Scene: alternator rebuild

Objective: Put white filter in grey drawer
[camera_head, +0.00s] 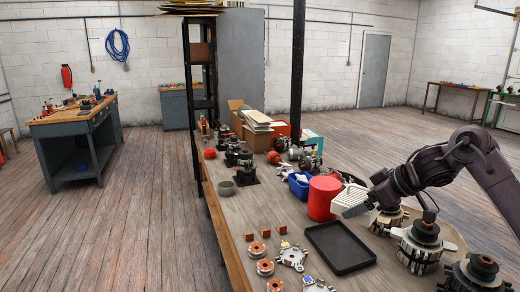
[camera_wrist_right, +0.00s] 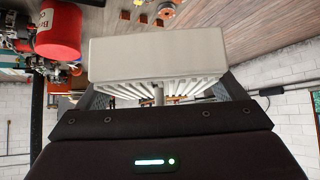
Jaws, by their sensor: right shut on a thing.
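The white filter (camera_head: 351,198) is in the jaws of my right gripper (camera_head: 370,198), just right of the red canister on the long table. The right wrist view shows the filter (camera_wrist_right: 158,55) close up, a white block with pleats on the side towards the palm. The fingers of my right gripper (camera_wrist_right: 160,92) are on either side of it. The head view does not show clearly whether it touches the table. I cannot make out an open grey drawer in either view. My left gripper is not in view.
The red canister (camera_head: 322,198), blue bin (camera_head: 299,186) and black tray (camera_head: 340,248) are close to the filter. Alternator parts (camera_head: 420,245) stand at right. A grey cabinet (camera_head: 241,60) stands behind the table. A blue-grey workbench (camera_head: 62,146) stands at left, with open floor between.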

